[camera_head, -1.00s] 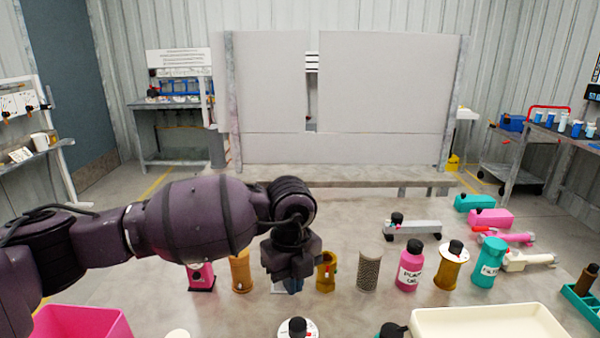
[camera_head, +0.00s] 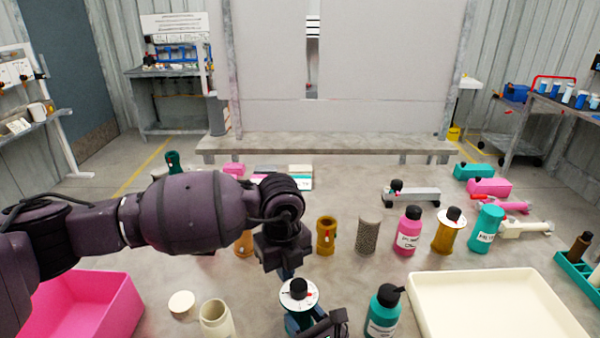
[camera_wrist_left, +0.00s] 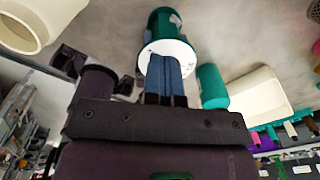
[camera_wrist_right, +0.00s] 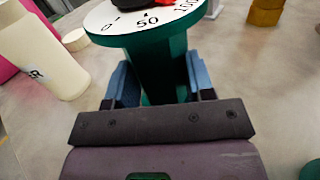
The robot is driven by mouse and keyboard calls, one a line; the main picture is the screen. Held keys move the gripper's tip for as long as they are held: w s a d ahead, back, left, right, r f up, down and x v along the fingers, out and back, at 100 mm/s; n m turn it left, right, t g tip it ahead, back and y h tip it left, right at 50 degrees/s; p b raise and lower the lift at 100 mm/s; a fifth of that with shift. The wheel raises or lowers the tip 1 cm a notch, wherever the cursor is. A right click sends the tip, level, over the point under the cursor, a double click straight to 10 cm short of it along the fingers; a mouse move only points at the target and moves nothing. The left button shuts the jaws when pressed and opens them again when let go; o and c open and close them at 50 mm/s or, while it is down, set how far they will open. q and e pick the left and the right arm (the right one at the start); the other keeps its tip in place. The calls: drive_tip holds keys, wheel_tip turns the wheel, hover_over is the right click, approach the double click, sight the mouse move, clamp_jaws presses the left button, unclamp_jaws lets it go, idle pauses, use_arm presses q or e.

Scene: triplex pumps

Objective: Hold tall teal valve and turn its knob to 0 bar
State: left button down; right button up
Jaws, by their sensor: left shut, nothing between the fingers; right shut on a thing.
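The tall teal valve (camera_head: 297,318) stands upright near the bottom middle of the head view. It has a white dial and a black knob (camera_head: 298,287) with a red pointer. In the right wrist view the red pointer (camera_wrist_right: 180,4) lies near the larger number, right of the 50. My right gripper (camera_wrist_right: 160,85) is shut around the valve's teal body. My left gripper (camera_head: 287,272) is shut and empty, pointing down just behind the knob. In the left wrist view its blue fingers (camera_wrist_left: 167,80) overlap the white dial (camera_wrist_left: 170,47); the knob is hidden there.
A teal bottle (camera_head: 383,312) stands close right of the valve. A cream jar (camera_head: 215,318) and its lid (camera_head: 182,304) are to the left. A pink bin (camera_head: 95,300) and a cream tray (camera_head: 500,325) flank them. Several bottles and valves stand in a row behind.

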use_arm(q)
drive_tip(key=shift+s+a+f, duration=0.1)
drive_tip(key=shift+a+f, duration=0.1)
drive_tip(key=shift+f, duration=0.6)
drive_tip(key=shift+d+f, duration=0.1)
drive_tip(key=shift+f, duration=0.05)
drive_tip(key=shift+w+d, duration=0.2)
drive_tip(key=shift+d, duration=0.2)
drive_tip(key=shift+w+d, duration=0.25)
drive_tip(key=shift+d, duration=0.4)
drive_tip(key=shift+d+f, duration=0.1)
drive_tip(key=shift+d, duration=0.15)
drive_tip(key=shift+w, duration=0.45)
wheel_tip(320, 180, up, 7)
drive_tip(key=shift+w+a, duration=0.2)
drive_tip(key=shift+w, duration=0.05)
idle(0.6)
